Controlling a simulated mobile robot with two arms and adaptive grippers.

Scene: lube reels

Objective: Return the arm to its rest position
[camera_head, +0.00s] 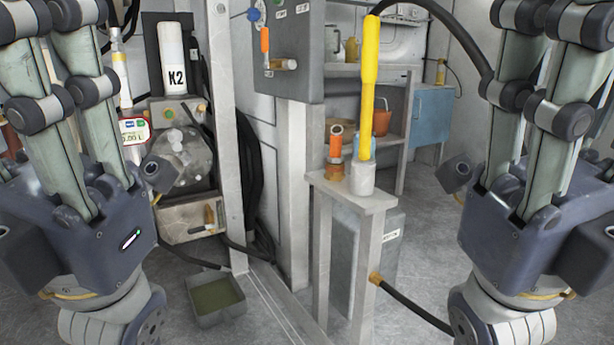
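My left gripper (100,230) stands at the left edge, its dark blue body low and its grey-green finger links reaching up out of the frame. My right gripper (530,235) mirrors it at the right edge. The fingertips of both are cut off at the top, so their opening does not show. I see nothing held in the visible parts. A yellow handle (369,75) stands upright in a pale holder (362,178) on a grey stand (355,199), between my grippers and apart from both. A black hose (445,20) runs from its top to the right.
An orange-topped fitting (336,142) stands beside the holder. A white K2 cylinder (172,60) stands at left. A tray of greenish liquid (215,297) lies on the floor. A lower hose (415,305) crosses at right.

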